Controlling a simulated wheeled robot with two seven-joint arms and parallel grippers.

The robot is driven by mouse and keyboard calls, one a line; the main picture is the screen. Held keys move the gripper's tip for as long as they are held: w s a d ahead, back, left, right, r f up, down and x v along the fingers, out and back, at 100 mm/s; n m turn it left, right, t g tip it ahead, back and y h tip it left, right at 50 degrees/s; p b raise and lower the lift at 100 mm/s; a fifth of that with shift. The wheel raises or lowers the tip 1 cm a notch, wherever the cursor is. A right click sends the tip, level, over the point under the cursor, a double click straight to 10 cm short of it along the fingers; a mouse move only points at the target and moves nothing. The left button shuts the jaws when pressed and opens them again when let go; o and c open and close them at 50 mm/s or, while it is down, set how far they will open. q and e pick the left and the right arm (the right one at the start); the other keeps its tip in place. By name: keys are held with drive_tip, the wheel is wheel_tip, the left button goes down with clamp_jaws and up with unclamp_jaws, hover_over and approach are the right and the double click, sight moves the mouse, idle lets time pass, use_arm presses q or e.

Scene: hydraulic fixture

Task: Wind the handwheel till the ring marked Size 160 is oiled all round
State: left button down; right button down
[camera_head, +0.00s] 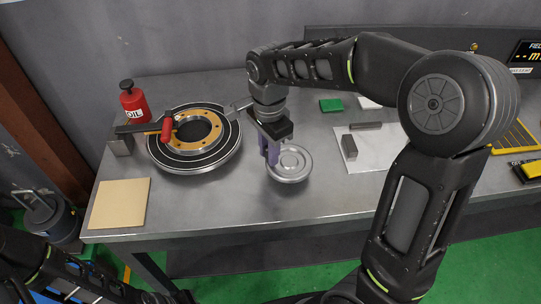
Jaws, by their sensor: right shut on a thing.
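A brass-coloured ring (177,141) with a dark centre lies on a round black turntable (209,160) at the left of the bench. No size marking on it is legible, and I cannot tell how far oil covers it. A red-and-black applicator (166,127) reaches over the ring's left side from a grey block. The silvery handwheel (293,177) stands right of the turntable. My right gripper (273,160) points down at the handwheel's left rim, shut on its handle, which the fingers mostly hide. My left forearm shows at bottom left; its gripper is out of frame.
A red oil can (134,103) stands behind the turntable. A tan board (119,203) lies at the front left. A white sheet (373,154) with grey blocks and a green block (330,105) lie to the right. The front bench between board and handwheel is clear.

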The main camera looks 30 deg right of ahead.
drive_tip(key=shift+w+d+m, duration=0.2)
drive_tip(key=shift+w+m, duration=0.15)
drive_tip(key=shift+m, duration=0.5)
drive_tip(key=shift+w+d+m, duration=0.2)
drive_tip(key=shift+w+m, duration=0.1)
drive_tip(key=shift+m, duration=0.55)
drive_tip(key=c, duration=1.3)
unclamp_jaws()
drive_tip(key=shift+o, duration=0.2)
wheel_tip(320, 180, up, 8)
drive_tip(key=shift+f, duration=0.15)
